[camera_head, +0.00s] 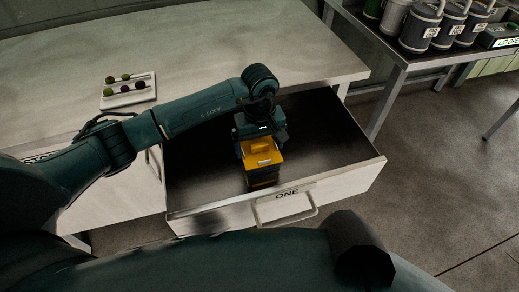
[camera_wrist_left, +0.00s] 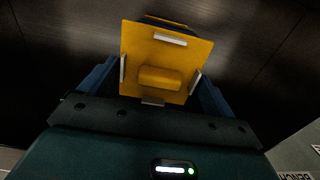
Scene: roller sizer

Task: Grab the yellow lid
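The yellow lid (camera_head: 262,148) is square with a raised block handle in its middle. It sits on a dark box with a yellow band (camera_head: 263,178) inside the open drawer. In the left wrist view the lid (camera_wrist_left: 140,50) lies straight ahead, slightly turned, with pale clips along its edges. My left gripper (camera_head: 258,134) is above and at the far side of the lid. Its blue fingers (camera_wrist_left: 157,90) show spread on both sides of the handle, with nothing between them gripped. Whether a finger touches the lid cannot be told. My right gripper is not in view.
The drawer marked ONE (camera_head: 330,182) is pulled out of the bench (camera_head: 215,45), and its floor is bare around the box. A small white tray (camera_head: 128,92) with several round items lies on the bench. Several grey canisters (camera_head: 420,28) stand on a side table (camera_head: 385,45).

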